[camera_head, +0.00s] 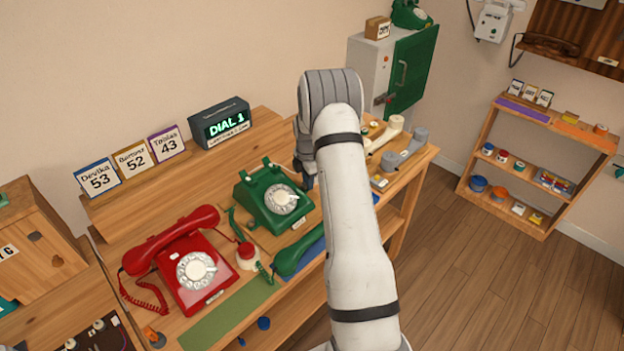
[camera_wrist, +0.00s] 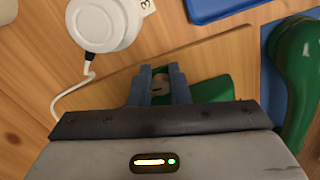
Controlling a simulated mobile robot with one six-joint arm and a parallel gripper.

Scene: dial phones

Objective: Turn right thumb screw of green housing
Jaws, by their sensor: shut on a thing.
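The green housing (camera_head: 265,196) is a dial telephone body with a white dial, standing on the wooden workbench. My gripper (camera_head: 306,178) reaches down at its right side, and the arm hides part of that area. In the wrist view my gripper (camera_wrist: 160,88) is shut, its two fingers on either side of the small right thumb screw (camera_wrist: 170,72), of which only a tan end shows. A green part of the housing (camera_wrist: 212,89) shows right beside the fingers. The screw's turn angle cannot be told.
The green handset (camera_head: 300,249) lies off its cradle in front of the housing, at right in the wrist view (camera_wrist: 292,75). A red telephone (camera_head: 190,262) stands to the left. A grey handset (camera_head: 404,150) lies at the right.

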